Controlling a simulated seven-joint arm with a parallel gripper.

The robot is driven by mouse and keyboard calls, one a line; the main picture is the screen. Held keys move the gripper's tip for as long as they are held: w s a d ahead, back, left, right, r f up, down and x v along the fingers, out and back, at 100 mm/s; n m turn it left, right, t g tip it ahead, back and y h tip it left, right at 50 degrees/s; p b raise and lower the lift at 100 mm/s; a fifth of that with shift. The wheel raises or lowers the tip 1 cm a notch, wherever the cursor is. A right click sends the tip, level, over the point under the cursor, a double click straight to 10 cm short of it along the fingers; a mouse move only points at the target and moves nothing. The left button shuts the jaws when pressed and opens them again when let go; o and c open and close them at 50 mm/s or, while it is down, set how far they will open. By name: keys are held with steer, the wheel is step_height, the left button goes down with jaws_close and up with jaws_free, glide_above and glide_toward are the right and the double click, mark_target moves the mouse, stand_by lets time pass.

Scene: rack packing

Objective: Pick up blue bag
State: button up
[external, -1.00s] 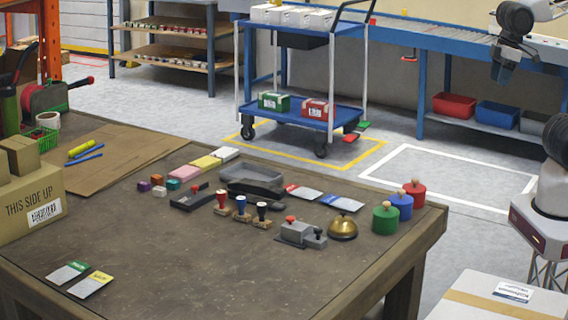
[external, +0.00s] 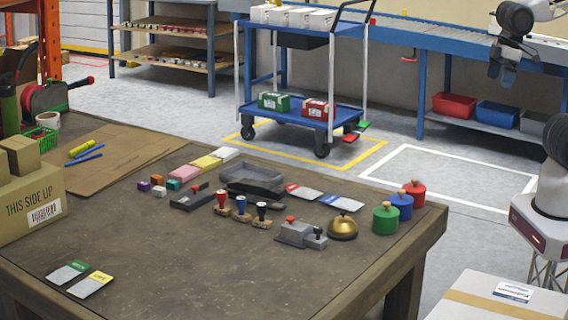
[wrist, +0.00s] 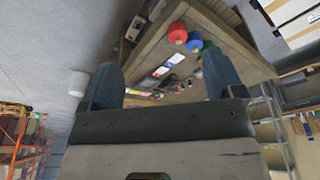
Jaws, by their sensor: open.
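No plain blue bag can be made out for certain. A flat white packet with a blue end (external: 341,203) lies on the brown table, left of the lidded pots; a white packet nearest the pots in the wrist view (wrist: 175,58) appears to be the same one. A similar packet with a red end (external: 303,192) lies to its left. My gripper (external: 503,72) is at the upper right, high and well away from the table items. Its two fingers are spread with nothing between them in the wrist view (wrist: 162,82).
Red (external: 414,194), blue (external: 400,207) and green (external: 385,220) knobbed pots stand near the table's right corner. A brass bell (external: 342,227), stamps and a grey tray (external: 252,174) are close by. The table's front middle is clear. A cardboard box (external: 510,296) stands lower right.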

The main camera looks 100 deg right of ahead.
steer(key=m+g, duration=0.3)
steer(key=m, duration=0.6)
glide_above(346, 201)
steer(key=f, duration=2.4)
steer(key=shift+s+d+f, duration=0.1)
steer(key=shift+s+f, duration=0.15)
steer(key=shift+s, duration=0.05)
steer(key=shift+w+f, duration=0.25)
steer(key=shift+f, duration=0.2)
steer(key=shift+f, duration=1.25)
